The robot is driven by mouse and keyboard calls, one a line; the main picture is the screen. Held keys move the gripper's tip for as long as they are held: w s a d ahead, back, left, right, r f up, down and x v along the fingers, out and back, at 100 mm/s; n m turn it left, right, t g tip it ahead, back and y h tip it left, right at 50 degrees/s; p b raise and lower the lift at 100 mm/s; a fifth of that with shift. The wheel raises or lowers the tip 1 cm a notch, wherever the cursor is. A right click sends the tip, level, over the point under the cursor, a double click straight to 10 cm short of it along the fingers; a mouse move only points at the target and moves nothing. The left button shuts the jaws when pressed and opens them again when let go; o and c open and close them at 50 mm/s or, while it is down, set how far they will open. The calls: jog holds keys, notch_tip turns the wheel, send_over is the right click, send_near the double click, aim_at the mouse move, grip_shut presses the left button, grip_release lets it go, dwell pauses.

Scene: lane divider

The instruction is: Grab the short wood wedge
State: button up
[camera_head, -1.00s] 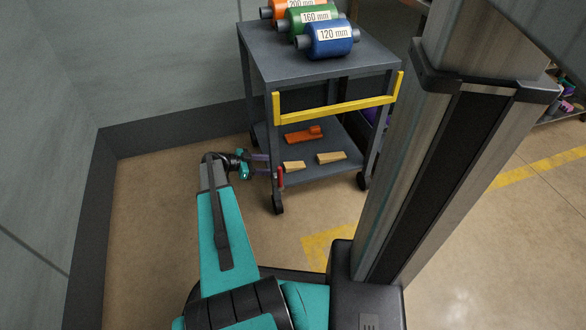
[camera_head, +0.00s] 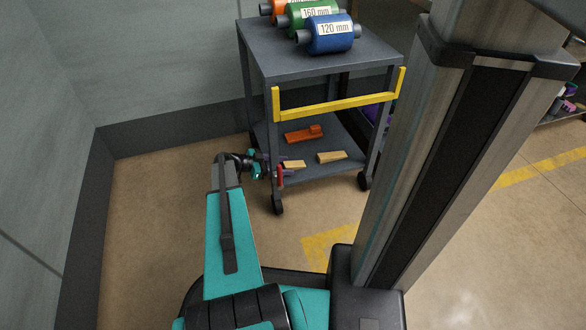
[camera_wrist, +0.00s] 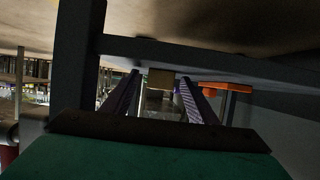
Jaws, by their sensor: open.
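Two pale wood wedges lie on the lower shelf (camera_head: 313,173) of the grey cart. The shorter-looking wedge (camera_head: 294,164) is at the left, near the cart's left side. The longer-looking wedge (camera_head: 331,157) lies to its right. My gripper (camera_head: 276,167) is at the left side of the cart, low down, with its fingers pointing right at the left wedge. In the wrist view, a tan block face, likely that wedge (camera_wrist: 161,79), shows between the tips of my two open fingers. I cannot tell whether the fingers touch it.
An orange piece (camera_head: 303,134) lies behind the wedges; orange also shows in the wrist view (camera_wrist: 226,87). A red part (camera_head: 280,176) is by the front left cart leg. A yellow handle (camera_head: 335,105) crosses above.

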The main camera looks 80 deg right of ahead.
jog(key=shift+c, duration=0.3)
jog(key=c, duration=1.1)
jog(key=shift+o, duration=0.2)
jog(key=shift+r, duration=0.1)
jog(key=shift+r+p, duration=0.55)
jog(key=shift+r, duration=0.15)
notch_tip(320, 180, up, 3)
jog(key=shift+f+p, duration=0.2)
jog(key=shift+p, duration=0.6)
jog(key=w+a+p, duration=0.2)
jog(key=w+a, duration=0.1)
jog(key=w, duration=0.5)
jog(key=w+a+p, duration=0.3)
jog(key=w+a, duration=0.1)
jog(key=w, duration=0.4)
jog(key=shift+w+a+f, duration=0.2)
jog(key=shift+a+f, duration=0.1)
